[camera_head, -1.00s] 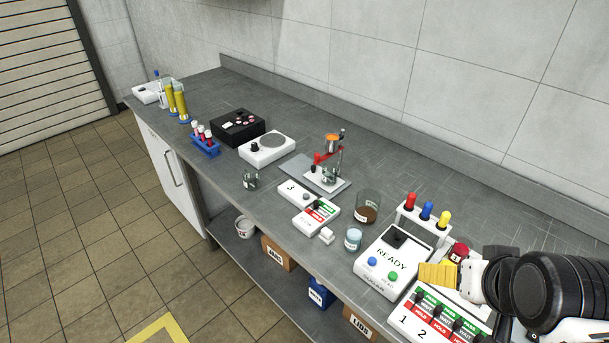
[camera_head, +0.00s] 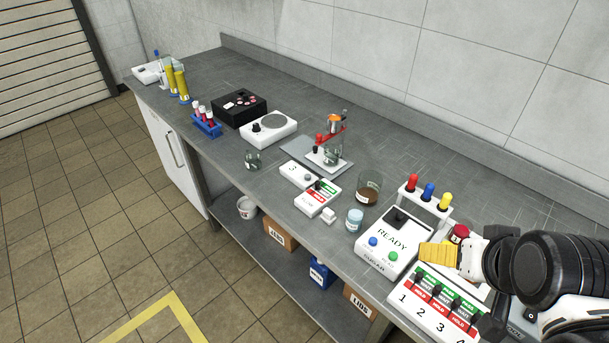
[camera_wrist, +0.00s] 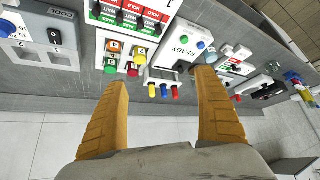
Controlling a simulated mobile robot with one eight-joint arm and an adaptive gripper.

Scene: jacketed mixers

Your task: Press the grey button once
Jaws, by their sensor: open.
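A small round grey button (camera_head: 308,178) sits on a white box marked 3 (camera_head: 290,171), mid-bench in the head view. The box stands behind a white panel with red and green labels (camera_head: 318,198). My gripper (camera_head: 438,255) is at the lower right of the head view, over the bench beside the white READY box, well to the right of and apart from the grey button. In the wrist view my gripper (camera_wrist: 160,80) shows two yellow fingers spread apart with nothing between them. I cannot clearly pick out the grey button there.
The READY box (camera_head: 380,255) has blue and green buttons. A numbered switch panel (camera_head: 432,318) lies in front of my gripper. A rack with red, blue and yellow tops (camera_head: 428,204), a brown-filled beaker (camera_head: 368,190), a pale blue jar (camera_head: 354,220) and a stirrer stand (camera_head: 334,150) stand nearby.

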